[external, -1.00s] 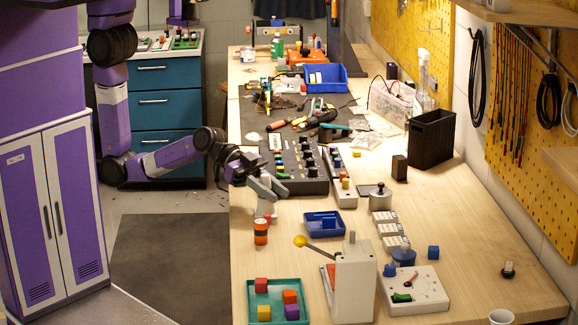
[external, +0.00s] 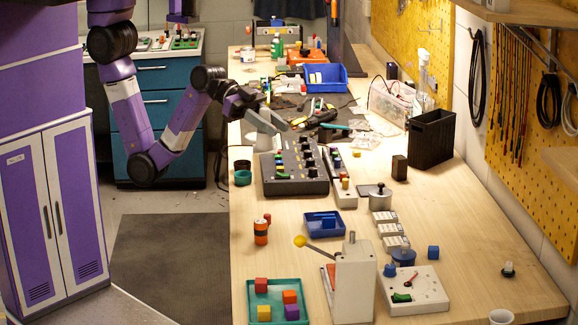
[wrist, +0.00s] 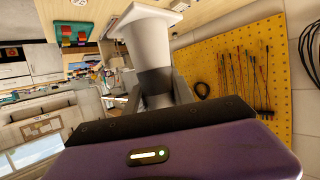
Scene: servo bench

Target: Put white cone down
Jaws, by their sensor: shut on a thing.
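The white cone (wrist: 150,30) is between the fingers of my gripper (wrist: 158,85) in the wrist view. It has a grey band around its middle, and its wide square base points away from my palm. In the external view my gripper (external: 268,121) is over the left side of the bench, behind the dark control box. The pale cone (external: 265,142) shows just under the fingers, partly hidden by them. I cannot tell whether its base touches the bench.
The dark control box (external: 294,166) with knobs stands just in front of my gripper. A teal round thing (external: 243,178) sits near the bench's left edge. Tools clutter the dark mat behind. An orange cylinder (external: 261,232) and a blue tray (external: 323,223) stand nearer the camera.

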